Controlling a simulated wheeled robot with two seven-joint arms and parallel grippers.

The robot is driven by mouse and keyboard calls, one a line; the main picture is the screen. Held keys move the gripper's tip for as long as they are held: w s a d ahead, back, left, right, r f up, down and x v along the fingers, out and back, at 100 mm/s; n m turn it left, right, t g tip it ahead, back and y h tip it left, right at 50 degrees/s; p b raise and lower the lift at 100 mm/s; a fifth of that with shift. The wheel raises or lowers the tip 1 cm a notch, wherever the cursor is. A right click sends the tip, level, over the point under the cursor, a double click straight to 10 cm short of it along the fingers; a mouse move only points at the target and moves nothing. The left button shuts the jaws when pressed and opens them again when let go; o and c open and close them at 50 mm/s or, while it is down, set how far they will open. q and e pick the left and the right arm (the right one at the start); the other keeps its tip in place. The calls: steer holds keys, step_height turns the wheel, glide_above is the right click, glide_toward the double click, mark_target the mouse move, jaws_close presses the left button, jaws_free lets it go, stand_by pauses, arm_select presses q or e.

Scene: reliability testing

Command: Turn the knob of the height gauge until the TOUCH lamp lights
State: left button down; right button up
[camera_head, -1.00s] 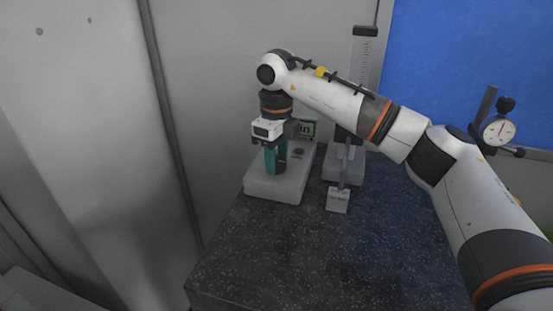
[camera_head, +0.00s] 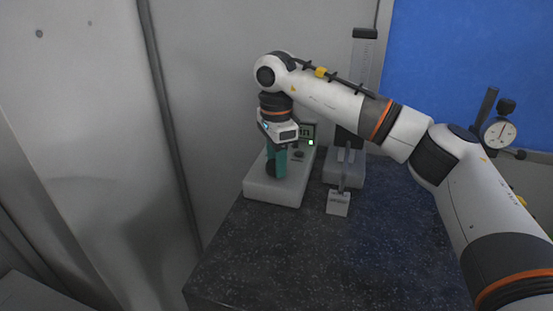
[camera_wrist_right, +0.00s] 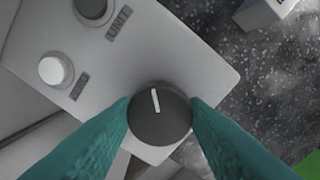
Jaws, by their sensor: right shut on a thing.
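My right gripper (camera_head: 276,168) points down over the pale control box (camera_head: 264,191). In the right wrist view its teal fingers (camera_wrist_right: 160,118) are shut on the dark round knob (camera_wrist_right: 160,122), one on each side. The knob's white pointer line tips slightly left of straight up. A small green lamp (camera_head: 311,142) glows below the box's display (camera_head: 305,130), whose digits I cannot read. The height gauge's scale column (camera_head: 366,62) stands behind my arm. Its arm comes down at a small light block (camera_head: 338,204); I cannot tell whether they touch. My left gripper is out of view.
The box also carries a white button (camera_wrist_right: 55,71) and a dark button (camera_wrist_right: 93,8). A dial indicator (camera_head: 499,132) stands at the right. The dark speckled table (camera_head: 290,255) is clear at the front. A grey wall is close on the left.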

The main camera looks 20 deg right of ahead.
steer(key=shift+r+n, duration=0.1)
steer(key=shift+n, duration=0.8)
steer(key=o, duration=1)
steer(key=shift+r+b, duration=0.9)
steer(key=shift+r, duration=5.1)
